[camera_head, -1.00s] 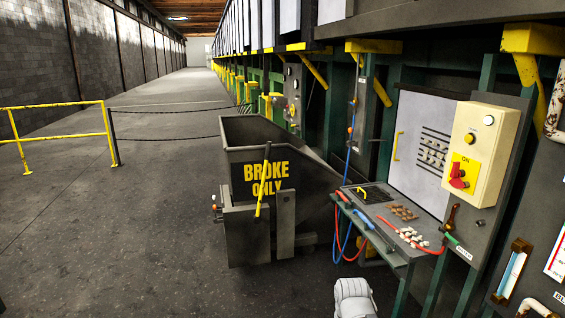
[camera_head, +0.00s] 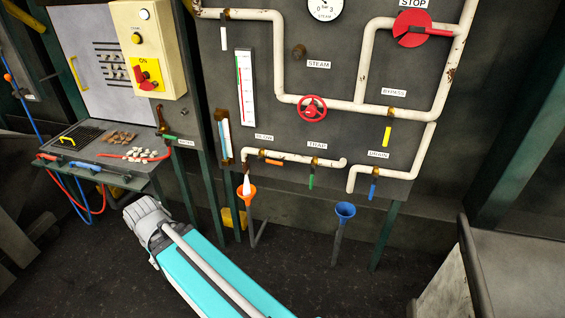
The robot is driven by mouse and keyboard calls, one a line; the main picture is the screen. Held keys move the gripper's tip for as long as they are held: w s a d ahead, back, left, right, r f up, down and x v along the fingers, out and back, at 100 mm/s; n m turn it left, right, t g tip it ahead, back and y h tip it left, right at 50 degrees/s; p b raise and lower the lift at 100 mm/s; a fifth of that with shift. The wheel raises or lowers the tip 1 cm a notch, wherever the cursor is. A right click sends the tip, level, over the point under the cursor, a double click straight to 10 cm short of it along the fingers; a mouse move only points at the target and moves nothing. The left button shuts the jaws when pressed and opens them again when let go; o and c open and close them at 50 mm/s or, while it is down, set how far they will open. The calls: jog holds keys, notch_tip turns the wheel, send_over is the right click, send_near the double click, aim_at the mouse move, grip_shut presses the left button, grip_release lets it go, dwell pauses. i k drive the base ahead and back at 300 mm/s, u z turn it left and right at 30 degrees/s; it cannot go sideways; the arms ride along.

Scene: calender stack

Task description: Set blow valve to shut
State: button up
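The blow valve's orange handle (camera_head: 273,162) is under the BLOW label (camera_head: 264,137) on the grey pipe panel (camera_head: 335,80). The handle lies roughly level, along the short white pipe that runs right toward the TRAP valve. Below the pipe's left end, an orange funnel (camera_head: 246,191) hangs with a white and rusty spout above it. A teal and grey link of my arm shows at lower left, apart from the panel.
The panel also bears a green TRAP handle (camera_head: 311,181), blue DRAIN handle (camera_head: 373,189), yellow BYPASS handle (camera_head: 387,135), red handwheel (camera_head: 312,109) and red STOP handle (camera_head: 412,30). A blue funnel (camera_head: 345,211) stands below. A grey block (camera_head: 520,270) is at lower right.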

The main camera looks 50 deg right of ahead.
aim_at(259, 158)
jog(key=z, duration=1.1)
